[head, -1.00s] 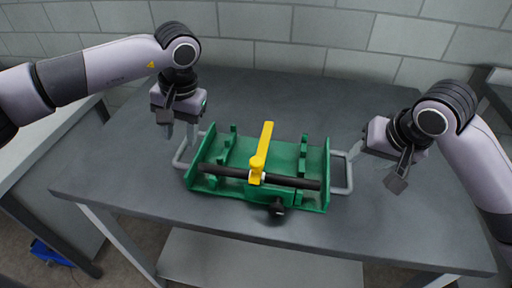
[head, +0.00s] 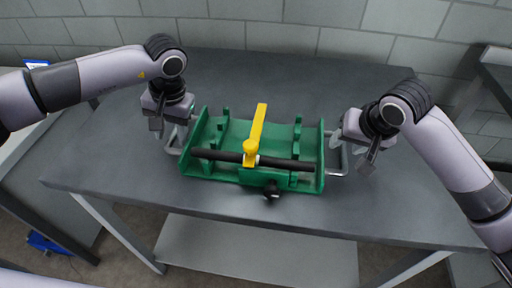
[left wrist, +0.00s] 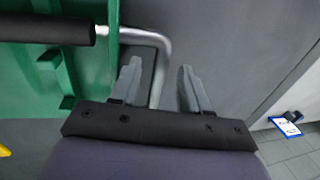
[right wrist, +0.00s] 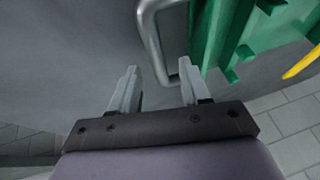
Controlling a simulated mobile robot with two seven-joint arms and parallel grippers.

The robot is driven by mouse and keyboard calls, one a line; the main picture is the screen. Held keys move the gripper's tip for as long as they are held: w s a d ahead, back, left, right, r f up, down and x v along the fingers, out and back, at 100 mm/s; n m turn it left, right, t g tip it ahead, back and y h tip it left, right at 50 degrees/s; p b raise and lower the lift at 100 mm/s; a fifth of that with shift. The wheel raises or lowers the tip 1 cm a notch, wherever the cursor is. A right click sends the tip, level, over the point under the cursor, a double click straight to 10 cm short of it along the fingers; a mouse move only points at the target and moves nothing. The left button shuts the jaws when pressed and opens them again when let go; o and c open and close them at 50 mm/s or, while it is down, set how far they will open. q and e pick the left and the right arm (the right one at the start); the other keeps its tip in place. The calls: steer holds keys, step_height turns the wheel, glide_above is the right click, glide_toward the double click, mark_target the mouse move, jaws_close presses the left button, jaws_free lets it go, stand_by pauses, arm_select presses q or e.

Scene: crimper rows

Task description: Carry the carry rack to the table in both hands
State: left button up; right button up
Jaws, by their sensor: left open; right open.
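The carry rack (head: 228,135) is a green tray with a black bar, a yellow lever (head: 256,135) and grey loop handles on both ends. It rests on the dark grey table (head: 300,80). My left gripper (head: 176,138) is open at its left handle; in the left wrist view the handle (left wrist: 160,65) passes between the open fingers (left wrist: 158,90). My right gripper (head: 346,148) is open at the right handle; in the right wrist view the handle (right wrist: 152,35) reaches to between the fingertips (right wrist: 160,78). Neither gripper is closed on a handle.
A black knob (head: 271,190) sticks out at the rack's front. The table is clear behind and in front of the rack. A grey block wall (head: 270,30) stands behind the table. Other benches stand at the left and far right.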

arm_select(q)
steer(key=shift+a+f, duration=0.1)
steer(key=shift+f, duration=0.5)
arm_select(e)
steer(key=shift+w+a+f, duration=0.1)
steer(key=shift+w+f, duration=0.1)
steer(key=shift+f, duration=0.35)
arm_select(q)
jaws_close()
arm_select(e)
jaws_close()
arm_select(q)
steer(key=shift+w+r, duration=0.1)
steer(key=shift+r, duration=0.15)
arm_select(e)
steer(key=shift+w+r, duration=0.15)
steer(key=shift+r, duration=0.1)
